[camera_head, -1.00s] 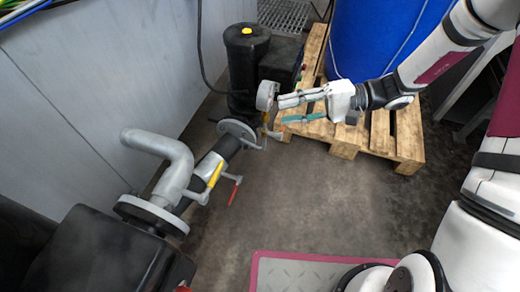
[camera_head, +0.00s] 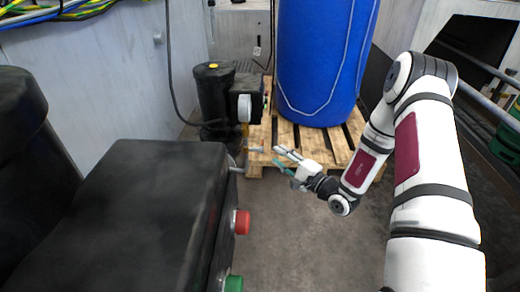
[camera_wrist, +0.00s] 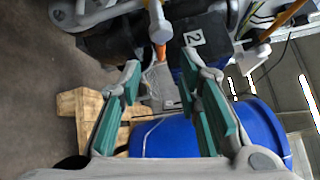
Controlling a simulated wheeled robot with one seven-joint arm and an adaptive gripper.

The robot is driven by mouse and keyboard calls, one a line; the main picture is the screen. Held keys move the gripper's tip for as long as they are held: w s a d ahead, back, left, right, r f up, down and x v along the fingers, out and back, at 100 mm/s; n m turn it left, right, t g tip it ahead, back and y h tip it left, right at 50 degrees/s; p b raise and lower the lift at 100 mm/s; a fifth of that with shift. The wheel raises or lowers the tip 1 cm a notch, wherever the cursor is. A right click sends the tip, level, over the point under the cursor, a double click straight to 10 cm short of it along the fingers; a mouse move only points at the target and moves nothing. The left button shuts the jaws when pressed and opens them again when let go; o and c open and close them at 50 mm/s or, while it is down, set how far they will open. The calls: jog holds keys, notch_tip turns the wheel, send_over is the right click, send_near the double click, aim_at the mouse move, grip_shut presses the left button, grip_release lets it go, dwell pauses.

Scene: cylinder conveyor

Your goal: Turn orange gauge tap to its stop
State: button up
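The orange gauge tap (camera_wrist: 160,50) shows in the wrist view at the upper middle, below a pale stem. In the head view a small orange-yellow piece (camera_head: 245,129) shows under the pale round gauge (camera_head: 244,107), partly blocked and too small to read its angle. My gripper (camera_head: 279,156) is open, to the right of and a little nearer than the tap, apart from it. In the wrist view the green-padded fingers of my gripper (camera_wrist: 160,64) are spread, with nothing between them; the tap appears beyond the gap between the fingertips.
A large black housing (camera_head: 130,200) with a red button (camera_head: 242,222) and a green button (camera_head: 233,284) fills the left foreground. A blue drum (camera_head: 322,60) stands on a wooden pallet (camera_head: 340,145) behind my gripper. Grey floor is open below my gripper.

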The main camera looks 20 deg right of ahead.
aim_at(262, 143)
jog(key=b+x, duration=0.2)
jog(key=x, duration=0.7)
jog(key=shift+w+r+b, duration=0.1)
jog(key=shift+r+b, duration=0.05)
jog(key=shift+b, duration=0.15)
grip_shut()
